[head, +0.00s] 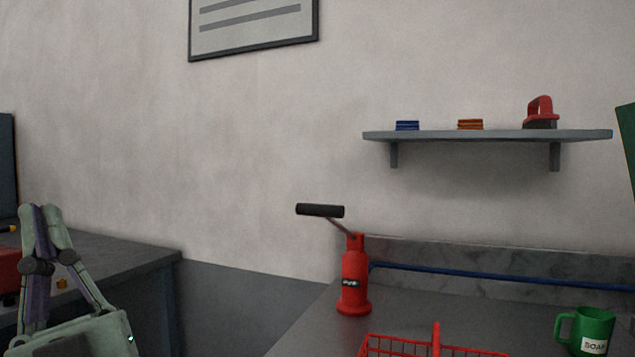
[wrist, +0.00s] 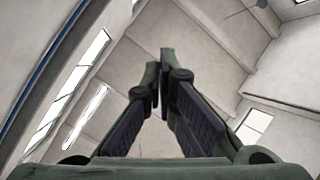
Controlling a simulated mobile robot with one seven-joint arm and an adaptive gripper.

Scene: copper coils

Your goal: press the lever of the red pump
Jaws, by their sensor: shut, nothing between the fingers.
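The red pump (head: 354,282) stands upright on the grey counter in the head view. Its lever (head: 320,211) has a black grip and slants up to the left from the pump's top. My gripper (head: 41,208) is at the far left of the head view, pointing up, well apart from the pump. In the wrist view my gripper (wrist: 159,68) is shut and empty, its fingertips together. The pump does not show in the wrist view, which looks toward walls and ceiling.
A red wire basket (head: 400,347) is in front of the pump, and a green mug (head: 587,332) stands at right. A blue pipe (head: 490,276) runs along the counter's back. A shelf (head: 480,135) hangs above. A dark workbench (head: 120,258) is at left, with a gap between.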

